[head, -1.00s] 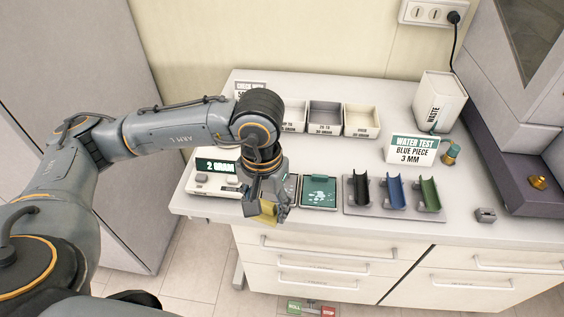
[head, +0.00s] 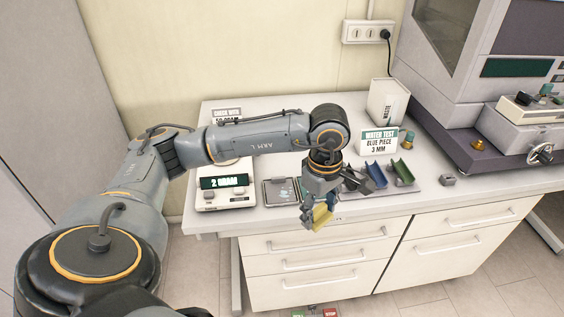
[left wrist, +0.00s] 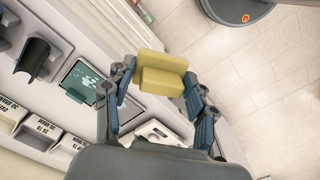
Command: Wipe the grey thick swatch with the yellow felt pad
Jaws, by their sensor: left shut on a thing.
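My left gripper (head: 316,212) is shut on the yellow felt pad (head: 323,216) and holds it in front of the counter's front edge. In the left wrist view the pad (left wrist: 160,74) sits between the fingers, clear of the counter. A rack holds curved swatches: a blue one (head: 377,174), a green one (head: 402,172) and a dark one, largely behind my gripper in the head view. The dark one shows in the left wrist view (left wrist: 35,55). I cannot tell whether it is the grey thick swatch. My right gripper is not in view.
A scale reading 2 GRAM (head: 225,187) and a grey tray (head: 279,192) stand left of the rack. A teal plate with drops (left wrist: 86,78) lies beside the rack.

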